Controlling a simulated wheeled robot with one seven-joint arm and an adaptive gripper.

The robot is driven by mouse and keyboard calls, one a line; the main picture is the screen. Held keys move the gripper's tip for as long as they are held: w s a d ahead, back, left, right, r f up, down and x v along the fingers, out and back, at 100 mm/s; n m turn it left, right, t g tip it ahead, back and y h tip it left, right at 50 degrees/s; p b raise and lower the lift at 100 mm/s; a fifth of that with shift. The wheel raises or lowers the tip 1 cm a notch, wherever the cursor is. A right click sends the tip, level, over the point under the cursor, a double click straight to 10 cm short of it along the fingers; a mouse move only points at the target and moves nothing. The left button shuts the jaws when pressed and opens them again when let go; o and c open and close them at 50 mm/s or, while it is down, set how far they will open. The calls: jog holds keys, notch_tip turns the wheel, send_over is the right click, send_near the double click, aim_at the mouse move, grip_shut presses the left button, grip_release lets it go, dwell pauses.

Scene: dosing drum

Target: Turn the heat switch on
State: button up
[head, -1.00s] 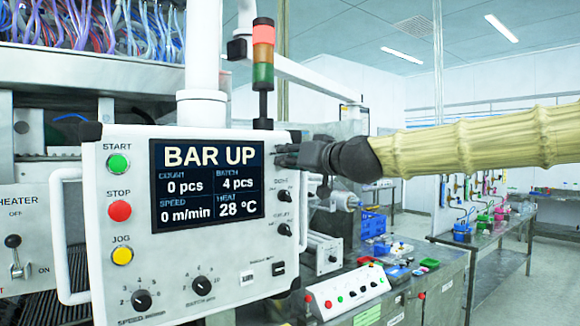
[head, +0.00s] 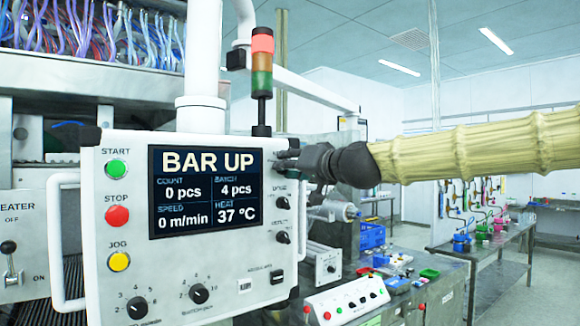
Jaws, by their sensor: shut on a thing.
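The white control panel (head: 130,215) stands in the left half of the view. Its screen (head: 203,191) reads BAR UP, with HEAT at 37 °C. My gripper (head: 283,160) comes in from the right and is shut at the panel's top right corner, above two black rotary switches (head: 283,210). The small switch between its fingers, taken to be the heat switch, is hidden, so its pointer cannot be read.
A handle (head: 58,250) projects on the panel's left. A low button box (head: 345,300) and a blue crate (head: 371,236) lie below my arm.

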jog(key=o, duration=0.9)
jog(key=shift+d, duration=0.1)
jog(key=shift+c, duration=0.2)
jog(key=shift+s, duration=0.1)
jog(key=v, duration=1.2)
